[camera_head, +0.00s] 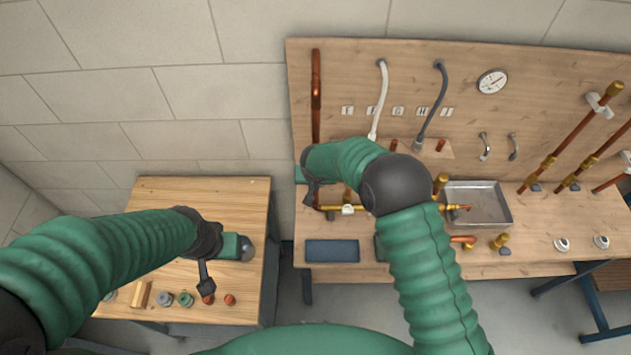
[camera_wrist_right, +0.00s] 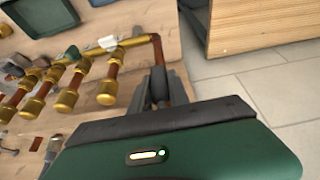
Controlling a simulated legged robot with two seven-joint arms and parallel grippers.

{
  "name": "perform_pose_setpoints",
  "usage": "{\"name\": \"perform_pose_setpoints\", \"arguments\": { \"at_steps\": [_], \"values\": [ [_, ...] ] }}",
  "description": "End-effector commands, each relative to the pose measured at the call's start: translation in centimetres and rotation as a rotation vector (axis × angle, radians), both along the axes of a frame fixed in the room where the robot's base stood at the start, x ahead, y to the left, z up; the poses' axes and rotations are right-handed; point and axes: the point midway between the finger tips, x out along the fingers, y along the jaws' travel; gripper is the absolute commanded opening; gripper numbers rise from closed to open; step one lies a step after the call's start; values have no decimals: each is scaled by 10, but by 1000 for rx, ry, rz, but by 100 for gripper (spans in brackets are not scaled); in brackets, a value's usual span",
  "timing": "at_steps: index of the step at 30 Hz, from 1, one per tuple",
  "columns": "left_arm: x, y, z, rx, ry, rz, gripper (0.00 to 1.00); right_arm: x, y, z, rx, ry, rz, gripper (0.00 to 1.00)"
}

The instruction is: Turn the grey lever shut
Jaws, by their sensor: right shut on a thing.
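My right gripper (camera_wrist_right: 158,82) is at the lower part of the upright copper pipe (camera_head: 316,95), at the left edge of the wooden board. In the right wrist view its fingers are close together around a dark grey piece by the copper pipe end (camera_wrist_right: 157,49). I take this piece for the grey lever, though the fingers hide most of it. In the head view the right gripper (camera_head: 311,192) partly covers this spot. My left gripper (camera_head: 206,272) hangs over the small wooden table, far from the pipe; its fingers are too small to judge.
A brass pipe run (camera_wrist_right: 75,68) with several capped branches and a white lever (camera_wrist_right: 107,42) lies beside the right gripper. A blue tray (camera_head: 332,251) and metal sink tray (camera_head: 478,205) are on the bench. Small fittings (camera_head: 186,299) stand on the side table (camera_head: 240,195).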

Motion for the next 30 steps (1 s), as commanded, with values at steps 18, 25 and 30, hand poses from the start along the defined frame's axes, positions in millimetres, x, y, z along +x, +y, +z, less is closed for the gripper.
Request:
{"name": "perform_pose_setpoints", "arguments": {
  "at_steps": [18, 25, 30],
  "values": [
    [0, 0, -17, 0, 0, 0, 36, 2, 12, 1, 221, -4, -5, 0],
    [0, 0, -27, 0, 0, 0, 36, 2, 21, 3, 394, -4, -7, 0],
    [0, 0, -37, 0, 0, 0, 36, 2, 27, 6, 502, -5, -6, 0]
  ]
}}
